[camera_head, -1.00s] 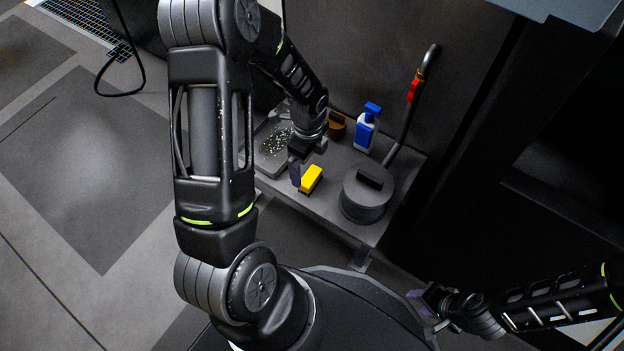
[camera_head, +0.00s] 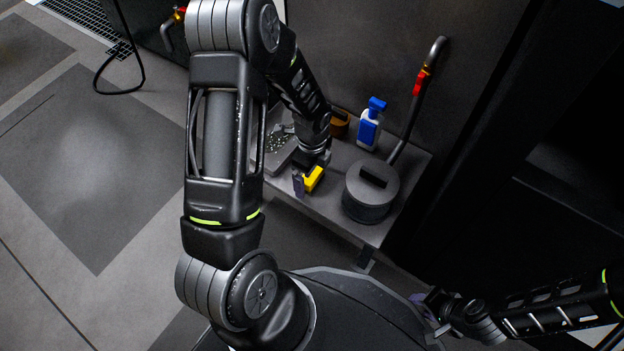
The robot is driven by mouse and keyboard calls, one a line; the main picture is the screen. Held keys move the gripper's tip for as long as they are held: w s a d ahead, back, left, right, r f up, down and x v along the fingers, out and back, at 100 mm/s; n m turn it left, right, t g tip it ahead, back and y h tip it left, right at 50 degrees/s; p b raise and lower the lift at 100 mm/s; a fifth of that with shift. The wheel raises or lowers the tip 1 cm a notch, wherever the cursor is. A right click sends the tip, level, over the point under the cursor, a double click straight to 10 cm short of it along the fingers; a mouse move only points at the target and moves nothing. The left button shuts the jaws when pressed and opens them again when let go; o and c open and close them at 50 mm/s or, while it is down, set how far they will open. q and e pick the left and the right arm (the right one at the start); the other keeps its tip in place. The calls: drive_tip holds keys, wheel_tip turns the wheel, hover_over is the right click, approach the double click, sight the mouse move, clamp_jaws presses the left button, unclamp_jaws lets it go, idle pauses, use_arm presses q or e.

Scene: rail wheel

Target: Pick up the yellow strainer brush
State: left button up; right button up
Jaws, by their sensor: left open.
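The yellow strainer brush (camera_head: 315,180) lies on the grey shelf (camera_head: 335,215), near its front edge. My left gripper (camera_head: 308,181) is over the brush with its jaws open. One finger is on the near left side of the brush, and the gripper hides part of its top. I cannot tell whether the fingers touch it. My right gripper (camera_head: 428,304) is low at the right, away from the shelf. Its fingers are small and dark, and their opening is unclear.
A round dark grey pot (camera_head: 369,200) stands right of the brush. Behind are a blue and white spray bottle (camera_head: 369,128), a brown container (camera_head: 340,124) and a hose with a red part (camera_head: 419,82). A speckled tray (camera_head: 277,158) lies left, partly behind my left arm.

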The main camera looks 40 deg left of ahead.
idle(0.5)
use_arm(q)
drive_tip(key=c, duration=1.5)
drive_tip(key=shift+r, duration=0.2)
wheel_tip(320, 180, up, 10)
drive_tip(key=p, duration=0.4)
drive_tip(key=shift+f+p, duration=0.1)
drive_tip(key=shift+p, duration=0.3)
